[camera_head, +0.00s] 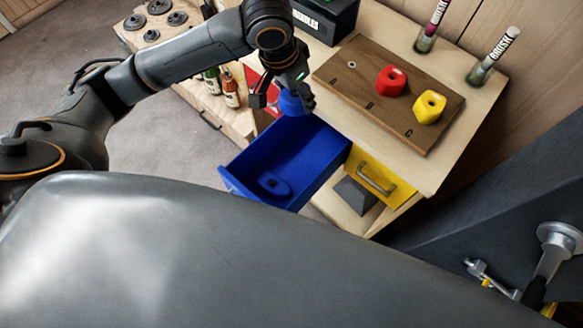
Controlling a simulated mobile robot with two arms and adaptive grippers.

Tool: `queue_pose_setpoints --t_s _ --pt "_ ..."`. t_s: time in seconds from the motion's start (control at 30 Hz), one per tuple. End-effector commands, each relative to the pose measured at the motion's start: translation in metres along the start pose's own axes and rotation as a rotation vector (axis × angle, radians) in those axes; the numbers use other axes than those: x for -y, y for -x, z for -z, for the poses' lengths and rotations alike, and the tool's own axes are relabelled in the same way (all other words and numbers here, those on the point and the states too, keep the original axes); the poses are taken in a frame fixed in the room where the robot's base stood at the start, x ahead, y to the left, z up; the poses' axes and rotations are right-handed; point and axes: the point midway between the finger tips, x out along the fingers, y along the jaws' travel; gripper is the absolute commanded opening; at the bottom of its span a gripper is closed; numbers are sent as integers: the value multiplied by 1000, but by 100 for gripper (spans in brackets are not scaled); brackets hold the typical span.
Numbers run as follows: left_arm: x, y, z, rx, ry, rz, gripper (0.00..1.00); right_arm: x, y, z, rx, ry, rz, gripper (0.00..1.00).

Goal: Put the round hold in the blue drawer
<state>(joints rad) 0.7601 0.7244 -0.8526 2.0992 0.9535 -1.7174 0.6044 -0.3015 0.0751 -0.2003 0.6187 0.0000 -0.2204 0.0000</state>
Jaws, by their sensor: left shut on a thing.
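My left gripper (283,98) is shut on a blue round hold (291,103), holding it above the far end of the blue drawer (310,150). The gripper hides part of the hold. The blue drawer is pulled out from the wooden cabinet, and its inside is visible from above. A dark blue rounded shape (273,186) with a hole-like middle shows inside the drawer near its front end; I cannot tell what it is.
A brown board (385,98) on the cabinet top carries a red hold (391,80) and a yellow hold (429,107). A yellow drawer front (380,178) sits beside the blue drawer. Bottles (231,90) stand on a lower surface behind. Two marked tubes (495,55) stand at the right.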

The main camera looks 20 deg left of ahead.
Motion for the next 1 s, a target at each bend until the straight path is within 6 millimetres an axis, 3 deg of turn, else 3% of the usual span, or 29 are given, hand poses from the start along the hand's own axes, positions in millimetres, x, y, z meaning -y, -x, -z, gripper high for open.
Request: queue_pose_setpoints --t_s 0.03,0.2,0.4,0.67,1.0 --pt "-4 -19 -5 2 -35 -14 17 0 -11 1 -3 0 -1 40" --pt "-12 -75 -19 -2 -172 -49 17 -1 -43 0 -6 0 -2 40" --pt "-16 -122 -32 -11 -266 -67 17 -3 -75 -3 -5 1 -4 40" --pt "-18 -148 -39 -12 -300 -74 17 -5 -85 -5 -4 2 -7 40" --pt "-18 -230 -62 -9 -298 -74 17 -5 -95 -6 -3 2 -7 40"
